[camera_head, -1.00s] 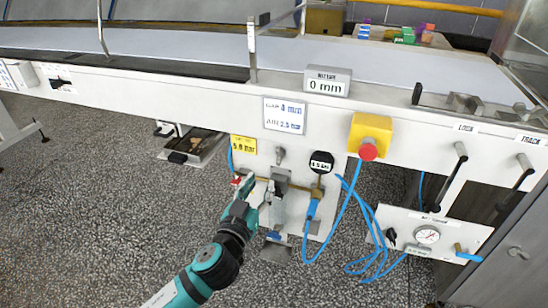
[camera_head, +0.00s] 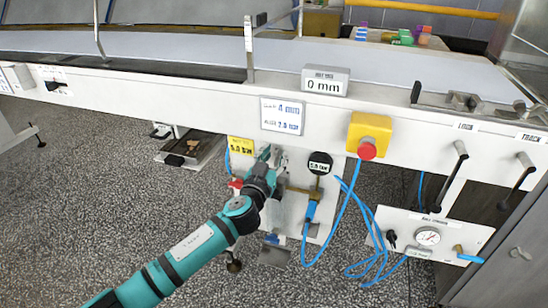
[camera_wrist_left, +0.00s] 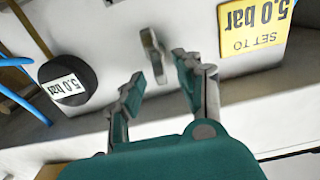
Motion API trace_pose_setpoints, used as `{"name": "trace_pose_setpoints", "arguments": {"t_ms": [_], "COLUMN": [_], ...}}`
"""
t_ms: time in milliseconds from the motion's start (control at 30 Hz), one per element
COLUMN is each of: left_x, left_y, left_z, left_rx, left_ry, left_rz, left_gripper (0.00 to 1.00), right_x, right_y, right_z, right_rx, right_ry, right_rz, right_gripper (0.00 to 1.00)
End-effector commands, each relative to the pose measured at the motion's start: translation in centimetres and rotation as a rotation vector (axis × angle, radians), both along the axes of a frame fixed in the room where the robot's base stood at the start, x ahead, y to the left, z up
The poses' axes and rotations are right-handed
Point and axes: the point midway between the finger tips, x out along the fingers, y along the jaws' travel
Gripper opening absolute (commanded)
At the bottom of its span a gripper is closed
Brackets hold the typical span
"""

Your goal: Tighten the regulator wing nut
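The regulator wing nut (camera_wrist_left: 153,56) is a small grey metal piece standing out from the white panel. In the wrist view it lies between and just beyond the fingertips of my left gripper (camera_wrist_left: 157,74), with gaps on both sides. The gripper is open and empty. In the head view my left gripper (camera_head: 269,156) is up at the panel, just left of the wing nut (camera_head: 282,157), which it partly hides. A black round gauge (camera_head: 320,162) reading 5.0 bar is to the right; it also shows in the wrist view (camera_wrist_left: 68,80). My right gripper is not in view.
A yellow "set to 5.0 bar" label (camera_head: 241,147) is left of the gripper. A yellow box with a red button (camera_head: 367,151) is at the upper right. Blue hoses (camera_head: 350,215) hang right of the gauge. A small panel with a dial (camera_head: 428,236) is lower right.

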Motion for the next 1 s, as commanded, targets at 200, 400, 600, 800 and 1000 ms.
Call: {"name": "trace_pose_setpoints", "arguments": {"t_ms": [200,400,600,800,1000], "left_x": [-0.03,-0.03,-0.04,-0.08,-0.16], "left_y": [0.02,0.02,0.0,-0.08,-0.3], "left_z": [0.0,-0.01,-0.02,-0.02,-0.08], "left_rx": [0.0,0.0,0.005,0.052,0.168], "left_ry": [0.0,0.0,-0.002,-0.016,-0.054], "left_rz": [0.0,0.0,0.0,0.0,0.001], "left_gripper": [0.14,0.0,0.0,0.0,0.0], "right_x": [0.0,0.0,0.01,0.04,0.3], "right_y": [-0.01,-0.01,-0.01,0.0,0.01], "right_z": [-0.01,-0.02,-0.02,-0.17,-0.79], "right_rx": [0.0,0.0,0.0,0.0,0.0], "right_ry": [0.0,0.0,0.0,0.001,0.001], "right_rz": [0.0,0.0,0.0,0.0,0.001], "right_gripper": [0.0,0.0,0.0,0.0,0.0]}}
